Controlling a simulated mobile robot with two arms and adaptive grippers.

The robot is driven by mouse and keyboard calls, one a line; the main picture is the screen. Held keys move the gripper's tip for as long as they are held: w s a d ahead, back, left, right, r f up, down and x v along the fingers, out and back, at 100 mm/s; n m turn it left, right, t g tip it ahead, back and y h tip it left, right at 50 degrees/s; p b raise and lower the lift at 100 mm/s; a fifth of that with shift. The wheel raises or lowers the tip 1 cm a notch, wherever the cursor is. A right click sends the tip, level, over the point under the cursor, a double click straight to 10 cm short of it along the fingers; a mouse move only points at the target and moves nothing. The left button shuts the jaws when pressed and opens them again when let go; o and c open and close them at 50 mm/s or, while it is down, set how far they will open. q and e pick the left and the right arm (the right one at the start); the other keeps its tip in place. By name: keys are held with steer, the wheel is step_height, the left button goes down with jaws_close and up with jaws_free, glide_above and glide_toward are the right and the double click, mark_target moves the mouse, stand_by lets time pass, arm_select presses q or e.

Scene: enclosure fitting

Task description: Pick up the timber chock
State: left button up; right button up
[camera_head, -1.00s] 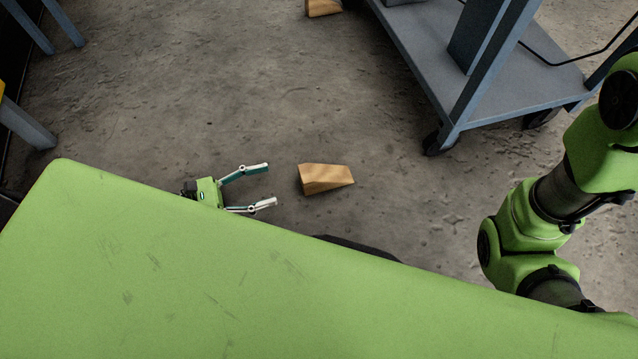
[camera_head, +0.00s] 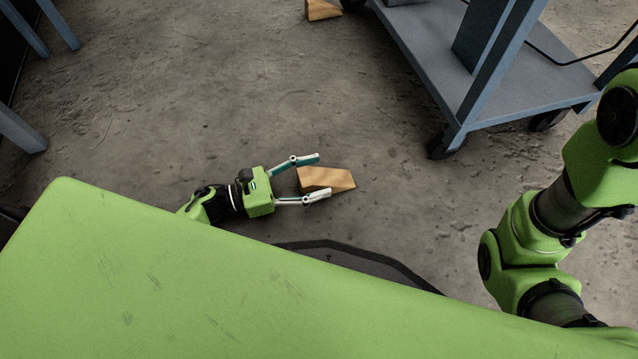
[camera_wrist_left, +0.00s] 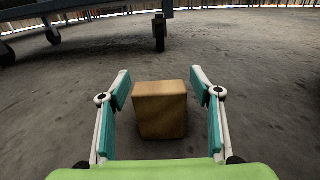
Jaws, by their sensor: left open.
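The timber chock (camera_head: 328,179) is a light wooden wedge lying on the concrete floor near the middle of the head view. My left gripper (camera_head: 317,176) is open, low over the floor, with its fingers on either side of the chock's near, thicker end. In the left wrist view the chock (camera_wrist_left: 160,110) stands between the two open fingers (camera_wrist_left: 162,92), with a gap on each side. My right gripper is not in view; only my right arm shows at the right of the head view.
A blue-grey wheeled cart (camera_head: 470,90) stands at the upper right, its nearest caster (camera_head: 440,146) beyond the chock. A second wooden block (camera_head: 323,10) lies at the top by the cart. Blue legs (camera_head: 22,130) stand at the left. The floor around the chock is clear.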

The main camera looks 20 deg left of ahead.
arm_select(q)
steer(key=shift+w+d, duration=0.1)
steer(key=shift+d, duration=0.05)
steer(key=shift+r, duration=0.1)
steer(key=c, duration=1.4)
steer(key=shift+o, duration=0.2)
